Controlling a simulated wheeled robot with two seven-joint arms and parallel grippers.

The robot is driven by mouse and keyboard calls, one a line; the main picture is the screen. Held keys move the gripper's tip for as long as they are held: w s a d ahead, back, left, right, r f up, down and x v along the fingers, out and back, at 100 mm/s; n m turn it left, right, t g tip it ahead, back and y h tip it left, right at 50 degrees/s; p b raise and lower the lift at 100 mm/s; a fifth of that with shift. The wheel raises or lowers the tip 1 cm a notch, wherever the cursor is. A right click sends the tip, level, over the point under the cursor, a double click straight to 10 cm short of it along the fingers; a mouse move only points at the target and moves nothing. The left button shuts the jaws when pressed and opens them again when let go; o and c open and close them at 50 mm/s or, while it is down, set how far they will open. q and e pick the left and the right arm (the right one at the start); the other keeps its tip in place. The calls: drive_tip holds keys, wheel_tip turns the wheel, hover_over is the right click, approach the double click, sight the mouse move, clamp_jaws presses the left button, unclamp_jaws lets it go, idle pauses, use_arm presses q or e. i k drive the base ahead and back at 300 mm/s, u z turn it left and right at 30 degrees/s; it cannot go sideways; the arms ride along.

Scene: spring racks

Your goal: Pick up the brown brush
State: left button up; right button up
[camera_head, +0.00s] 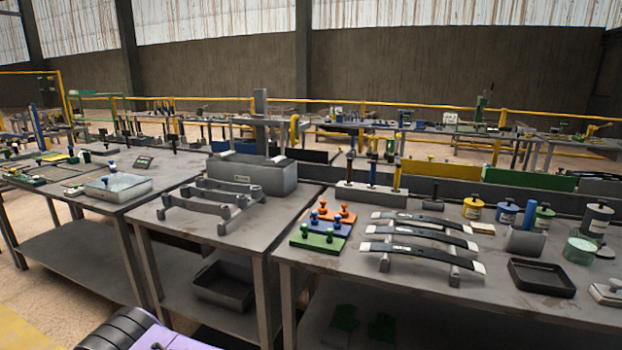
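A grey block holder (345,197) stands at the back of the right-hand table. Three thin upright tools stand in it. The left one is brown (350,166), the middle one is blue and brown (373,170), and the right one is yellow (397,174). They are too small to tell which is a brush; the brown one is the closest match in colour. Neither of my grippers shows in the head view.
The right-hand table (330,264) also carries a rack with curved dark bars (418,246), coloured knob plates (318,241), a black tray (541,278) and several jars. A grey box (252,174) and metal rack (212,201) stand on the table to its left.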

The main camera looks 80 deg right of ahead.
sight(348, 183)
drive_tip(key=i, duration=0.75)
drive_tip(key=z, duration=2.95)
